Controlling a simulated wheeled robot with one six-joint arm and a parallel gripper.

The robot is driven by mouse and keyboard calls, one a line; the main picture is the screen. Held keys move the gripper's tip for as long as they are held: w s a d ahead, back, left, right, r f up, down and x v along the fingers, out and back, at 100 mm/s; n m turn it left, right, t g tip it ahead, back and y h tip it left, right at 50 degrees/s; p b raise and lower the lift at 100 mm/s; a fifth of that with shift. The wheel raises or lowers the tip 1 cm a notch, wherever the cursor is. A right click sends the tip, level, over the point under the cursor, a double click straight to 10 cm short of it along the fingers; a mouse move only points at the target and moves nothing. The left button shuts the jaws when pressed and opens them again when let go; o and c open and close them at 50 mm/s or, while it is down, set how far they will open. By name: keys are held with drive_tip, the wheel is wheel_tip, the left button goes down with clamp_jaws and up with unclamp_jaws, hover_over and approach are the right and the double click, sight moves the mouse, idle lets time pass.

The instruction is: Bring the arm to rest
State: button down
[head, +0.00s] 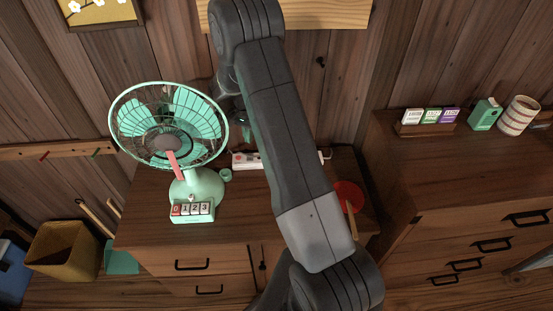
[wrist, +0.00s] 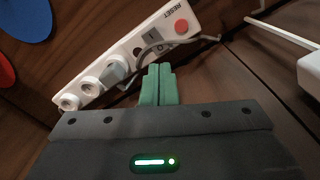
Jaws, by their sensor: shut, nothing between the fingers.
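My arm crosses the middle of the head view from the bottom to the top. In the wrist view my gripper (wrist: 158,84) has its two green fingers together with nothing between them. The fingertips point at a white power strip (wrist: 125,62) and appear close to it; I cannot tell whether they touch it. The strip has a red RESET button and a grey plug with a cable. In the head view the strip (head: 247,160) lies on the cabinet behind the arm, partly hidden. The fingers are mostly hidden there by the arm.
A mint fan (head: 192,185) with number buttons stands on the cabinet (head: 145,225), left of my arm. A red round paddle (head: 348,197) lies right of it. A higher chest (head: 400,150) at right holds small boxes and a striped cup (head: 519,115). A yellow bin (head: 62,250) stands lower left.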

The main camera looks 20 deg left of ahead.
sight(250, 155)
idle(0.4)
wheel_tip(250, 155, down, 7)
drive_tip(key=b, duration=0.3)
drive_tip(key=shift+r, duration=0.2)
